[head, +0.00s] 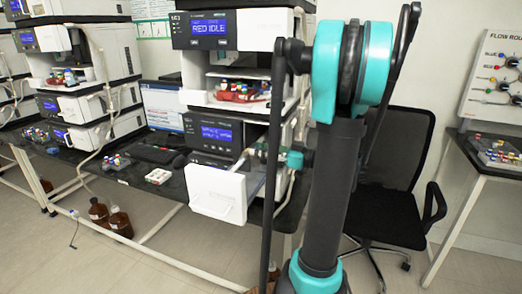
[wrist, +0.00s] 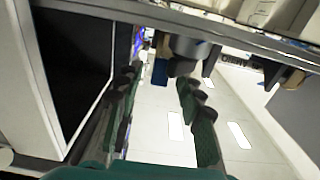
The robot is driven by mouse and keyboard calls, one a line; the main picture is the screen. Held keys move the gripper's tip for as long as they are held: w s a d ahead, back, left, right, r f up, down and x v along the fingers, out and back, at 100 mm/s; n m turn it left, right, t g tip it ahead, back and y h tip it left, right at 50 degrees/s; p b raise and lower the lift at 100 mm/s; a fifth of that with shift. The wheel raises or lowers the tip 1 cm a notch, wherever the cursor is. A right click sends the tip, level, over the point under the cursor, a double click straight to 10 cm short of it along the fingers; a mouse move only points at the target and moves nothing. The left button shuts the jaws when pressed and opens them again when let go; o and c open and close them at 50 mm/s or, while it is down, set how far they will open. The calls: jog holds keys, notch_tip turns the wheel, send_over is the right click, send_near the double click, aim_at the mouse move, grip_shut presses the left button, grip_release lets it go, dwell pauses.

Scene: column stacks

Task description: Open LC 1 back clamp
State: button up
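The nearest instrument stack (head: 234,97) stands on the bench, with a "RED IDLE" display on its top unit. A white panel (head: 217,193) sticks out at its lower front. My gripper (wrist: 157,84) is open in the wrist view, with dark-tipped green fingers apart. In the head view the end of my arm is beside the stack's lower right, partly hidden. Just beyond the fingertips are a grey cylinder (wrist: 190,47) and a small blue piece (wrist: 160,72). I cannot tell whether either is part of the back clamp. No contact is clear.
A black office chair (head: 392,175) stands right of my arm. Bottle trays and a keyboard (head: 157,153) lie on the bench. More stacks (head: 90,75) stand at left. Brown bottles (head: 120,222) stand on the floor. A side table with a vial rack (head: 498,150) is at right.

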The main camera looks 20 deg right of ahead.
jog(key=v, duration=1.2)
dwell(0.6)
